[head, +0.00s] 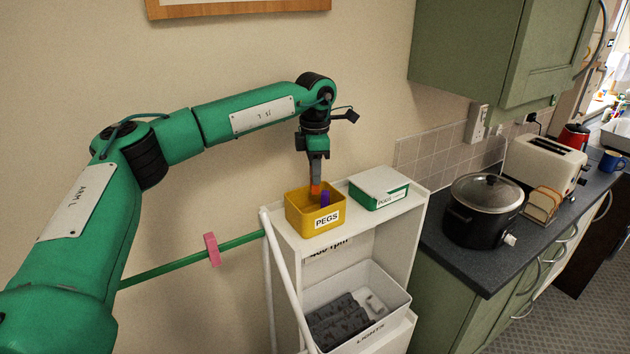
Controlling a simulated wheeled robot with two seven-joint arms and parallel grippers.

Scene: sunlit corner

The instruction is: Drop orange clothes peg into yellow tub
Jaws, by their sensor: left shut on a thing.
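The yellow tub (298,224), labelled PEGS, stands on top of the white shelf unit. My left gripper (315,181) points down over the tub and is shut on the orange peg (315,189). The orange peg is upright at the tub's opening, and its lower end seems to be below the rim level. A purple peg (325,198) shows beside it, at the tub's right side. The inside floor of the tub is mostly hidden. My right gripper is not in view.
A white and green box (378,184) stands right of the tub on the shelf unit (411,204). A pink peg (212,249) is on a green rod at the left. A lower bin (385,285) holds dark items. A black cooker (481,212) stands on the counter.

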